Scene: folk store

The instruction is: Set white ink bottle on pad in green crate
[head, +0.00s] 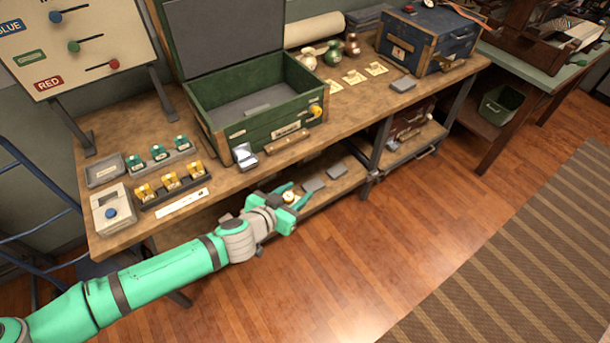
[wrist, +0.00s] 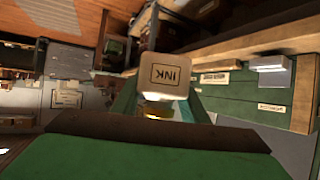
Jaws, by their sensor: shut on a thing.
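My gripper (head: 293,197) is shut on the white ink bottle (head: 288,197), in front of the workbench's front edge in the head view. The bottle is small there and partly hidden by the fingers. In the wrist view the bottle (wrist: 165,72) shows a pale square face marked INK between the teal fingers. The green crate (head: 275,129) stands on the bench with its lid raised, above and behind my gripper in the picture. A grey pad (head: 257,111) lies on its floor. The bottle is outside the crate and apart from it.
A small silver box (head: 244,156) stands before the crate's front left corner. Racks of green bottles (head: 158,152) and yellow bottles (head: 171,181) are left of it. A blue chest (head: 430,40) stands right. Grey pads lie on the lower shelf (head: 345,180). The floor in front is clear.

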